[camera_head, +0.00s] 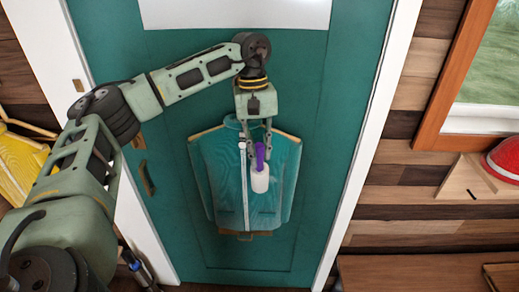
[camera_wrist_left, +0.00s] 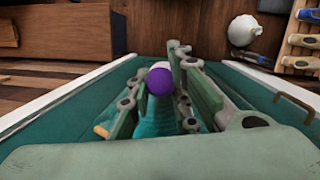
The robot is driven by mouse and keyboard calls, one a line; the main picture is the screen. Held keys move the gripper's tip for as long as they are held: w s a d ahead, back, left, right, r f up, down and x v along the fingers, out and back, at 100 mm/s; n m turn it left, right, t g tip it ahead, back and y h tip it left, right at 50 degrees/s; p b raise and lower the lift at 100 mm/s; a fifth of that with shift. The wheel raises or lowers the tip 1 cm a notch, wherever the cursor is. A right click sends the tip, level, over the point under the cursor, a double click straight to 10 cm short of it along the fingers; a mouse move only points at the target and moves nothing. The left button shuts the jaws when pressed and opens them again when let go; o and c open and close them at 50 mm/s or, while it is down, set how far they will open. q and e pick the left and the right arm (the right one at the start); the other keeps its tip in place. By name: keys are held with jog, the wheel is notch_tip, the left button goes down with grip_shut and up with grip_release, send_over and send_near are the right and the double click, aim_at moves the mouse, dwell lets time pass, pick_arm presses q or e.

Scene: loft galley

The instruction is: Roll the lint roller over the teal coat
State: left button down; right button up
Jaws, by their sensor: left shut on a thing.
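The teal coat (camera_head: 227,186) hangs on a wooden hanger against the teal door. The lint roller (camera_head: 260,181) has a purple handle and a white roll. My left gripper (camera_head: 258,157) is shut on the purple handle, with the white roll pointing down in front of the coat's middle. I cannot tell whether the roll touches the cloth. In the left wrist view the round purple handle end (camera_wrist_left: 160,80) shows between the fingers, and a strip of the coat (camera_wrist_left: 155,122) shows below it. My right gripper is not in view.
The teal door (camera_head: 330,110) has a white frame and a handle (camera_head: 147,178) at left. A yellow garment (camera_head: 22,165) is at far left. A red item (camera_head: 505,158) rests on a wooden shelf (camera_head: 470,187) at right. A wooden bench top (camera_head: 420,272) is at lower right.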

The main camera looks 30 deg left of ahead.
pick_arm(q)
jog(key=shift+w+a, duration=0.15)
jog(key=shift+w, duration=0.1)
